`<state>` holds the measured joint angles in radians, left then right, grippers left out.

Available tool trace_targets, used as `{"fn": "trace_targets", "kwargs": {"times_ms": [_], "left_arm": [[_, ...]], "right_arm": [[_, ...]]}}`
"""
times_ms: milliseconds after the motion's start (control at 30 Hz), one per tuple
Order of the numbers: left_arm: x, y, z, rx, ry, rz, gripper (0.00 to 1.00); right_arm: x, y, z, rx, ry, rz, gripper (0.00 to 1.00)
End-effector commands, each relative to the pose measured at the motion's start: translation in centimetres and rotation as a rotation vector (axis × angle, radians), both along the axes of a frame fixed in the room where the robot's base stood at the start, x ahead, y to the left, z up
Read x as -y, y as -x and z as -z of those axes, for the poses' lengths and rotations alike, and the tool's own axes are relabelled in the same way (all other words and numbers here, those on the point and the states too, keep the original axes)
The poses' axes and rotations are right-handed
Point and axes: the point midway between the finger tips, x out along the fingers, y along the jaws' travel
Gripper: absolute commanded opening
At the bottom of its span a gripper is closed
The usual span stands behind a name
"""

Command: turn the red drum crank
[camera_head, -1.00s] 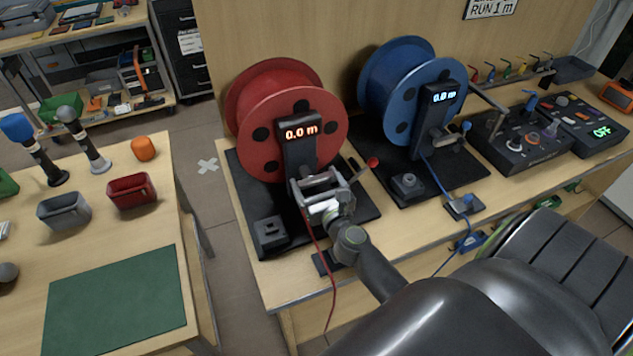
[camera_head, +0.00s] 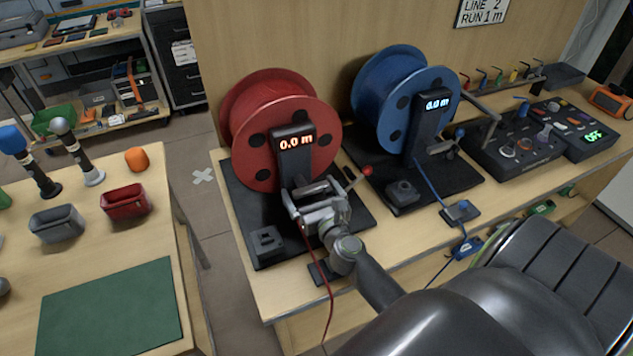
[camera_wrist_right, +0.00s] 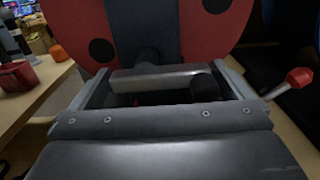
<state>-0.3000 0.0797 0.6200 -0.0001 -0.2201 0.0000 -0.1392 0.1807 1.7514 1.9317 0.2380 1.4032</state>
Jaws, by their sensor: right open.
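The red drum (camera_head: 268,135) stands on a black base on the bench, and its display (camera_head: 296,142) reads 0.0 m. My right gripper (camera_head: 312,192) is open in front of the drum's black post. In the right wrist view, a silver crank bar (camera_wrist_right: 160,78) with a black grip (camera_wrist_right: 207,87) lies between its open fingers; I cannot tell whether they touch it. A lever with a red knob (camera_head: 367,171) sticks out to the right; the knob also shows in the wrist view (camera_wrist_right: 299,78). My left gripper is out of view.
The blue drum (camera_head: 392,95) stands close on the right, with a control panel (camera_head: 520,150) beyond it. A red line (camera_head: 330,285) hangs from the red drum over the bench's front edge. A table with a red bin (camera_head: 126,202) and a green mat (camera_head: 110,310) is at left.

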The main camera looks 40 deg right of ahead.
Motion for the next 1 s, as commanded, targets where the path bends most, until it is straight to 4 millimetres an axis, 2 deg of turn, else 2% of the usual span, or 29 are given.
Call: {"fn": "trace_targets", "kwargs": {"times_ms": [167, 700, 1000], "left_arm": [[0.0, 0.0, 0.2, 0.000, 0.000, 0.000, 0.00], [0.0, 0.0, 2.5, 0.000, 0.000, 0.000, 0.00], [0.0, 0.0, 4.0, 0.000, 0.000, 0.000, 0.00]], "right_arm": [[-0.4, 1.7, 0.2, -0.002, -0.001, 0.001, 1.00], [-2.9, 12.2, 0.4, -0.003, -0.002, 0.002, 1.00], [-3.9, 16.1, 0.3, -0.002, -0.003, 0.001, 1.00]]}}
